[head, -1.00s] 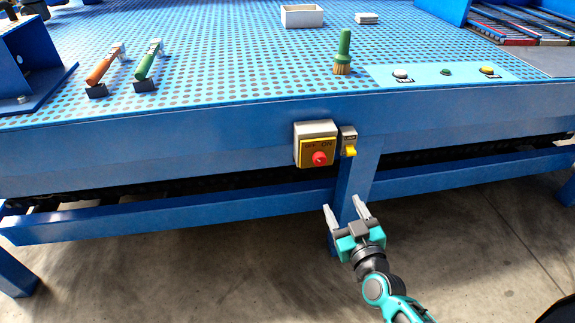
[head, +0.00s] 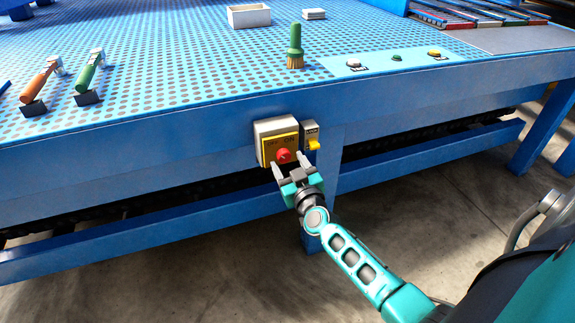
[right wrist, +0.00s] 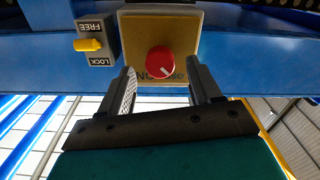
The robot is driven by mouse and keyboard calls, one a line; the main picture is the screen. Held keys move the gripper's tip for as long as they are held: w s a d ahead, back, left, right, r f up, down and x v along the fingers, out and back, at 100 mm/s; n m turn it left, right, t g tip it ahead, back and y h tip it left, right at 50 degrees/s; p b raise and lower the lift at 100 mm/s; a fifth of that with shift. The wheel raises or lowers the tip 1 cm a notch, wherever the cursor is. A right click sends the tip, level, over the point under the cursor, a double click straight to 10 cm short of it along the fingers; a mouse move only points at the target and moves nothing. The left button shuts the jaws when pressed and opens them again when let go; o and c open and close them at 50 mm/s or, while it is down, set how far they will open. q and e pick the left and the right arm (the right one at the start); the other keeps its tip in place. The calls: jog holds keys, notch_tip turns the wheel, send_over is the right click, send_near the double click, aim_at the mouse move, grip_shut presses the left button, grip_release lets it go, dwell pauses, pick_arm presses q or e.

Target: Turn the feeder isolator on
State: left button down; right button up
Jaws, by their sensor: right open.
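The feeder isolator (head: 262,131) is a grey box with a yellow plate on the front beam of the blue table, with OFF on the left and ON on the right. Its red knob (head: 283,156) also shows in the right wrist view (right wrist: 160,60), where its white mark appears to point towards the OFF side. My right gripper (head: 290,162) is open and empty, just below and in front of the knob. In the right wrist view its fingertips (right wrist: 160,71) stand either side of the knob's lower edge; contact cannot be told. My left gripper is out of view.
A small LOCK/FREE latch (head: 311,134) with a yellow lever (right wrist: 88,44) sits right beside the isolator. A blue leg stands below.

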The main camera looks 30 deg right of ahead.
jog(key=shift+w+d, duration=0.15)
jog(key=shift+w, duration=0.55)
jog(key=shift+c, duration=0.3)
jog(key=c, duration=1)
